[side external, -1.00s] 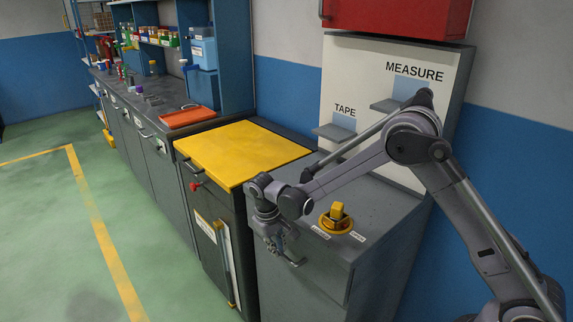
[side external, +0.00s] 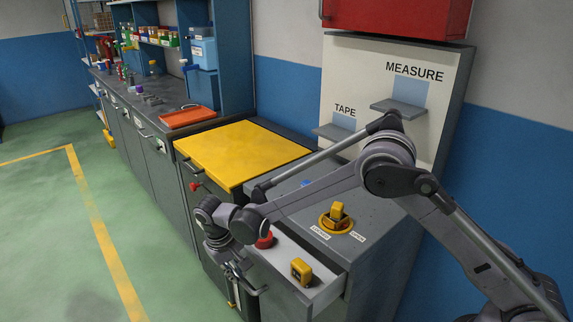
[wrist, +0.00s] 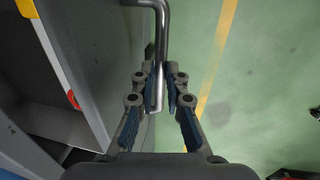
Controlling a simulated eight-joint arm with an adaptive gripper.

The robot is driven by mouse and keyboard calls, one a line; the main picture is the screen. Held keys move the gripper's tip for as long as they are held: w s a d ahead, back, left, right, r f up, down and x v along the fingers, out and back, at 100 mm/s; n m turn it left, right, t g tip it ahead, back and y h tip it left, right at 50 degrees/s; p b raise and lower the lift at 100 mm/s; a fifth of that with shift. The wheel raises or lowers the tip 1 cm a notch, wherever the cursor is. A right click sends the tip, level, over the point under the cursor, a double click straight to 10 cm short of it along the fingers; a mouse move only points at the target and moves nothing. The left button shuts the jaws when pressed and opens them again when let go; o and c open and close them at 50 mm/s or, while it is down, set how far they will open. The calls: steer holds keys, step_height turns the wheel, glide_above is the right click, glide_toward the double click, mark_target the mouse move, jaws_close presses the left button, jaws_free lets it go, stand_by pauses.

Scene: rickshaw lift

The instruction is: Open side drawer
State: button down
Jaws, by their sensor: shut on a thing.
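The side drawer (side external: 328,289) of the grey cabinet stands pulled partly out. A red round object (side external: 265,240) and a yellow object (side external: 300,270) lie inside it. In the wrist view, edges of the yellow object (wrist: 27,8) and the red object (wrist: 72,99) show at the left. My gripper (side external: 238,274) is at the drawer's front. In the wrist view, its fingers (wrist: 162,90) are closed around the metal bar handle (wrist: 161,40). Part of the drawer is hidden behind my arm in the side view.
A yellow knob (side external: 338,215) on a round base sits on the cabinet top, with small labels beside it. Green floor (side external: 60,240) in front is clear.

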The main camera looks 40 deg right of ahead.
steer(key=a, duration=0.6)
steer(key=shift+a, duration=0.15)
steer(key=c, duration=1.4)
jaws_free()
steer(key=shift+o, duration=0.2)
steer(key=shift+r, duration=0.15)
step_height(320, 180, up, 12)
steer(key=a, duration=0.2)
steer(key=shift+f, duration=0.2)
steer(key=shift+a, duration=0.1)
